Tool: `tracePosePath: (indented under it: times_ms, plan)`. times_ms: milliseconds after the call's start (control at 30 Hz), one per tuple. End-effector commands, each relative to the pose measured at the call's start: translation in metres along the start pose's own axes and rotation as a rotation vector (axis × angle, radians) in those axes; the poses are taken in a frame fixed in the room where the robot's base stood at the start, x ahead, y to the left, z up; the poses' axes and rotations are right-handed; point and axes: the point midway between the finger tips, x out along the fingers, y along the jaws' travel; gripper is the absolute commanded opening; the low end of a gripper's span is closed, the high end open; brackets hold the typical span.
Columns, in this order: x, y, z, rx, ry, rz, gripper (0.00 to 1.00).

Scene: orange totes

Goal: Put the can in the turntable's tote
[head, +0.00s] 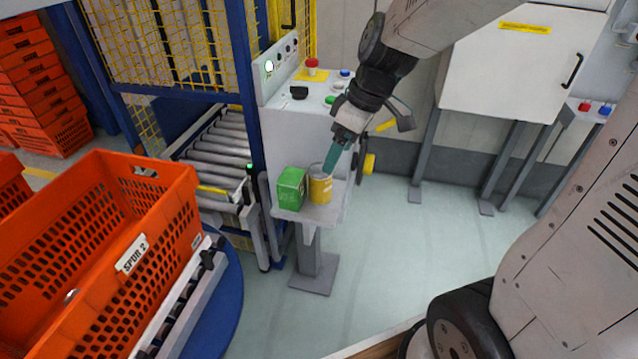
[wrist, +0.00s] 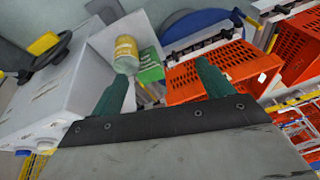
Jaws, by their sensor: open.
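The yellow can (head: 320,186) stands upright on a small grey shelf (head: 296,213) in front of the control cabinet. In the wrist view the can (wrist: 126,52) shows beyond my gripper's left finger. My gripper (head: 333,168) is open, with its green fingers just above and beside the can in the head view. In the wrist view my gripper (wrist: 165,78) has its fingers wide apart with nothing held between them. The turntable's orange tote (head: 112,250), labelled SPUR 2, sits on rollers over the blue turntable (head: 222,300). Its visible inside looks mostly empty, with a small light object near the bottom.
A green box (head: 290,189) stands right beside the can on the shelf. The control cabinet (head: 300,120) rises behind it. A blue post and yellow mesh cage (head: 160,45) stand to the left. Stacked orange totes (head: 38,85) are at the far left. The floor to the right is clear.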

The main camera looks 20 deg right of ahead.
Motion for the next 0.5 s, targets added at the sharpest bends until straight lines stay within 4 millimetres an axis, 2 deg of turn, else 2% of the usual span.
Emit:
tracePosePath:
  times_ms: [33, 200, 333, 500]
  plan:
    - [0.019, 0.018, -0.007, -0.051, 0.01, -0.014, 0.79]
    - [0.07, 0.064, -0.022, -0.227, 0.054, -0.011, 0.79]
    - [0.093, 0.083, -0.026, -0.304, 0.067, -0.001, 0.79]
    - [0.108, 0.091, -0.027, -0.342, 0.071, 0.003, 0.79]
